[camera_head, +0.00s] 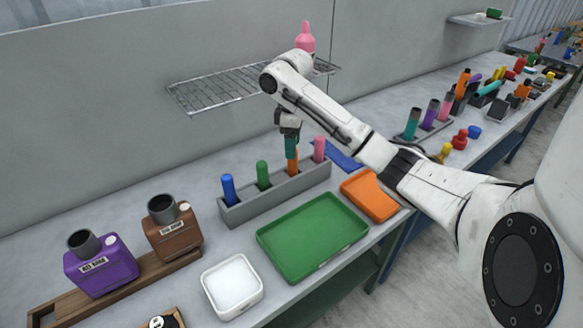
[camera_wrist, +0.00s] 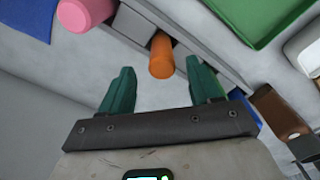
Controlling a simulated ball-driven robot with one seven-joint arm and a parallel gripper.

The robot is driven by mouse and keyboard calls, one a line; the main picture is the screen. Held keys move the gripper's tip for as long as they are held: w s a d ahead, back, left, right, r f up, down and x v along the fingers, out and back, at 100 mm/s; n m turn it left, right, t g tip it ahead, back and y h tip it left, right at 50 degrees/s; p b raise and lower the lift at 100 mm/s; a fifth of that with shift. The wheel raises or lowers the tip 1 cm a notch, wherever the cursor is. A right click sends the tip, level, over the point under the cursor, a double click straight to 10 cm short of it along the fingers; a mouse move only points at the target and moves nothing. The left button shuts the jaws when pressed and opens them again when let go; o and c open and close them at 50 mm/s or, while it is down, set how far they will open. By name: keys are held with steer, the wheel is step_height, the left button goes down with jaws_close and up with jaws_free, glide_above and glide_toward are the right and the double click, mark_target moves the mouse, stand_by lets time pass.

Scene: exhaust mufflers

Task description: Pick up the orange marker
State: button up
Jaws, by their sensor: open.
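The orange marker (camera_head: 293,163) stands upright in a grey rack (camera_head: 275,197), with its lower part hidden in the rack. Its top shows in the wrist view (camera_wrist: 161,57), between and beyond the two teal fingertips. My gripper (camera_head: 291,147) is above the marker in the head view, and its fingers partly cover the marker there. In the wrist view my gripper (camera_wrist: 160,88) is open with nothing between its fingers. A pink marker (camera_head: 319,150) stands in the same rack to the right, and a green marker (camera_head: 263,175) and a blue marker (camera_head: 229,189) stand to the left.
A wire shelf (camera_head: 215,91) with a pink bottle (camera_head: 305,38) is on the wall behind my arm. A green tray (camera_head: 312,236), an orange tray (camera_head: 370,196) and a white tray (camera_head: 232,286) lie in front. Purple (camera_head: 101,268) and brown (camera_head: 172,232) mufflers stand left.

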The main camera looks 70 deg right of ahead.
mark_target(292, 170)
steer(key=shift+w+a+f, duration=0.1)
steer(key=shift+f, duration=1.2)
steer(key=shift+w+a+f, duration=0.1)
steer(key=shift+f, duration=1.15)
steer(key=c, duration=1.1)
